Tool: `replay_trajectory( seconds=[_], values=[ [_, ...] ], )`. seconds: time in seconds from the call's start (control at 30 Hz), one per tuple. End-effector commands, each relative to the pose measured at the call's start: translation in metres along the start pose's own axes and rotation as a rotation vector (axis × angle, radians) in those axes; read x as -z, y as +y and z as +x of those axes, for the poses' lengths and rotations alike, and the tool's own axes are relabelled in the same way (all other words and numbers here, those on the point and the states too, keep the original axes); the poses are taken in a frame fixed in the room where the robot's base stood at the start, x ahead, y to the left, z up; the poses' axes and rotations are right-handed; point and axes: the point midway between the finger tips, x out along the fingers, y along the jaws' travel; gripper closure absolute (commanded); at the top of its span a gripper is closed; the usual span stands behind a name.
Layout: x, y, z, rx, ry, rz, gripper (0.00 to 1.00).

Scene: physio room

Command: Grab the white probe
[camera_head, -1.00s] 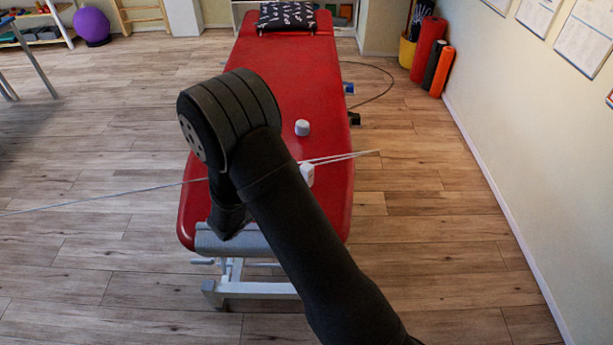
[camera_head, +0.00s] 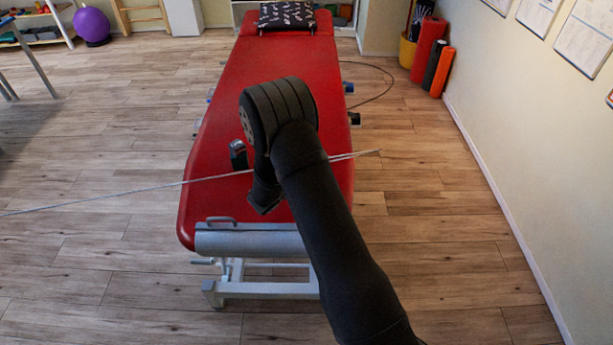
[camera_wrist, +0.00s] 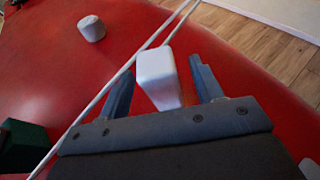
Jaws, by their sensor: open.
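In the wrist view a white, rounded block-shaped piece, which looks like the white probe (camera_wrist: 160,76), is on the red couch (camera_wrist: 50,70). My gripper (camera_wrist: 160,68) is open, with one blue-grey finger on each side of the probe. Red shows between each finger and the probe, so I see no contact. The probe's lower end is hidden by the gripper body. In the head view my arm covers the probe and most of my gripper, above the near half of the couch (camera_head: 275,75).
White cords (camera_wrist: 117,77) cross the couch just left of the probe. A second whitish rounded piece (camera_wrist: 91,28) lies beyond them. A dark green block (camera_wrist: 22,143) is at the left. In the head view a black object (camera_head: 238,155) stands left of my arm.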

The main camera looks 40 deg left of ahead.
Motion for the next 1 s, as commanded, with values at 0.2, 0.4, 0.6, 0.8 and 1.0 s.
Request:
replay_trajectory(
  seconds=[0.2,0.4,0.6,0.8,1.0],
  values=[
    [-0.001,0.000,0.032,0.001,0.000,0.001,0.40],
    [-0.001,0.001,0.034,0.000,0.000,0.000,0.40],
    [-0.001,0.001,0.034,0.000,0.000,0.001,0.73],
    [-0.001,0.001,0.034,0.000,0.000,0.001,0.93],
    [-0.003,0.001,0.033,0.000,-0.001,0.001,0.93]
  ],
)
